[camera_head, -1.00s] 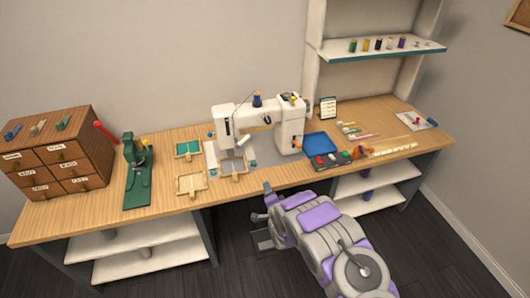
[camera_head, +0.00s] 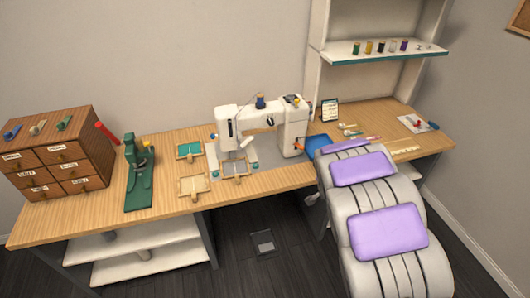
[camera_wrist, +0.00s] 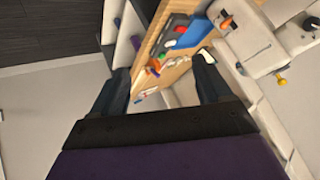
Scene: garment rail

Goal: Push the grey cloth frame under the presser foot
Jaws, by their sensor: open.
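The grey cloth frame (camera_head: 236,168), with a wooden border and a short handle, lies flat on the table at the front of the white sewing machine (camera_head: 292,130). It is just below the machine's needle end in the head view. The presser foot is too small to make out, so I cannot tell how far the frame reaches under it. My gripper (camera_wrist: 162,82) is open and empty in the wrist view, its two dark fingers wide apart with the table edge beyond. The wrist view shows the sewing machine (camera_wrist: 245,42) to the right, but not the cloth frame.
A teal cloth frame (camera_head: 189,150) and a pale one (camera_head: 193,185) lie left of the machine. A green press (camera_head: 139,180) and a wooden drawer box (camera_head: 58,150) stand further left. A blue tray (camera_head: 318,143) lies right of the machine. My arm hides the table's front right.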

